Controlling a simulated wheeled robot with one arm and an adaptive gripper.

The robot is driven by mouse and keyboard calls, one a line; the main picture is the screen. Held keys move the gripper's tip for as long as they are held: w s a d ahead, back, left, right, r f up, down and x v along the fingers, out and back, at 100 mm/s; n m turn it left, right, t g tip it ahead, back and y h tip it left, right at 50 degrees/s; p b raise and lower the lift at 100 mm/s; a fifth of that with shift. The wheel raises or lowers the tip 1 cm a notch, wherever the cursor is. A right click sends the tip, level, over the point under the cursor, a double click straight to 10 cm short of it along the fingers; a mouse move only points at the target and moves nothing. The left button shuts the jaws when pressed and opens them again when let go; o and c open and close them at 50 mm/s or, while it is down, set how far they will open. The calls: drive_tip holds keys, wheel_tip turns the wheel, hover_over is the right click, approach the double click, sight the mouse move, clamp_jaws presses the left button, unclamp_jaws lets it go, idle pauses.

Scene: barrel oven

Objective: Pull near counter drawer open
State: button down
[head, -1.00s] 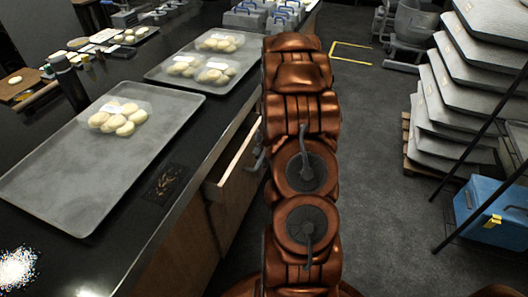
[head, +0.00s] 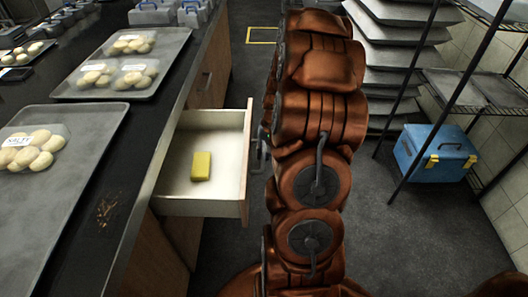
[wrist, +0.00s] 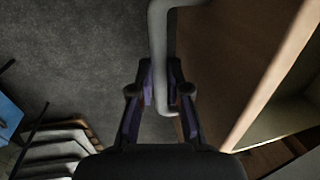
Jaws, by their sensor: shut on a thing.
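The near counter drawer (head: 178,208) stands pulled well out from the counter in the head view. A yellow block (head: 201,166) lies inside it. In the wrist view, the drawer's wooden front (wrist: 225,50) is at the right, with its pale top edge slanting across. My gripper (wrist: 160,100) is shut on the grey bar handle (wrist: 158,45), which runs between its two fingers. In the head view my arm hides most of the gripper; part of the handle (head: 256,155) shows at the drawer front.
The black counter (head: 105,205) carries grey trays (head: 65,165) with packed dough rounds. A blue toolbox (head: 435,152) sits by a black rack at the right. Stacked grey trays (head: 385,60) stand behind my arm. Dark floor (head: 400,230) is clear at the right.

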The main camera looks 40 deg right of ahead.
drive_tip(key=shift+d+r, duration=0.1)
drive_tip(key=shift+d, duration=0.05)
drive_tip(key=c, duration=1.1)
unclamp_jaws()
drive_tip(key=shift+c, duration=0.2)
drive_tip(key=shift+s, duration=0.1)
wheel_tip(320, 180, up, 12)
drive_tip(key=s+d, duration=0.1)
drive_tip(key=shift+s+d, duration=0.25)
drive_tip(key=shift+s, duration=0.1)
